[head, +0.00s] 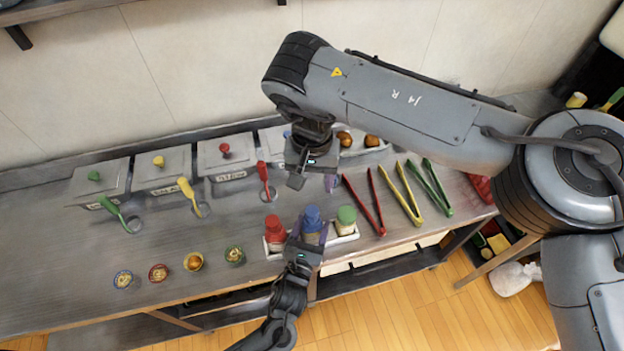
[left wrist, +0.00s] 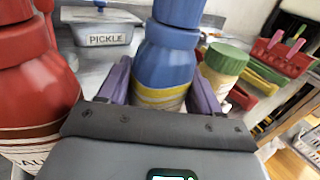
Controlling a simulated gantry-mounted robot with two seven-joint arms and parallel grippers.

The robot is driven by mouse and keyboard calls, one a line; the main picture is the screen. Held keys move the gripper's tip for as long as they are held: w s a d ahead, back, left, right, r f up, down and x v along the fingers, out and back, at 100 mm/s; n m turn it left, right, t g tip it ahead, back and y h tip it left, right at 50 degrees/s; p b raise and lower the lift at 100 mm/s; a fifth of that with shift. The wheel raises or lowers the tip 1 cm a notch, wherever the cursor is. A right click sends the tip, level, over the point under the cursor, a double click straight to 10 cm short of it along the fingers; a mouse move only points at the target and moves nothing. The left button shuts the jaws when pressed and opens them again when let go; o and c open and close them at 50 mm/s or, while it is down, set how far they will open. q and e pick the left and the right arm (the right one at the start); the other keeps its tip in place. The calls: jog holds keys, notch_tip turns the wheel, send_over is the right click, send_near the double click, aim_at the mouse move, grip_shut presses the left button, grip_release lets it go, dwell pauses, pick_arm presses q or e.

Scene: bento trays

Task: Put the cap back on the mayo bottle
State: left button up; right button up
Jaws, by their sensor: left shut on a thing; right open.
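My left gripper (head: 309,240) is shut on the blue bottle (head: 312,216), with its purple fingers on either side. In the left wrist view, the blue bottle (left wrist: 167,62) stands upright and has a yellow band and a blue upper part cut off by the frame. A red bottle (head: 274,230) stands left of it, and a shorter cream bottle with a green top (head: 346,216) stands right. I cannot read which one is mayo. My right gripper (head: 314,180) is open above the counter, behind the blue bottle. I see no loose cap.
The bottles stand in a white tray (head: 349,238) at the counter's front edge. Red tongs (head: 364,205), yellow tongs (head: 400,195) and green tongs (head: 431,188) lie to the right. Lidded containers, spoons and small bowls are left. The counter's front left is partly clear.

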pick_arm(q)
jog(key=o, duration=1.6)
jog(key=shift+s+a, duration=0.1)
jog(key=shift+s, duration=0.3)
jog(key=p+v, duration=0.1)
jog(key=v, duration=0.9)
jog(key=shift+p, duration=0.4)
jog(key=shift+r, duration=0.1)
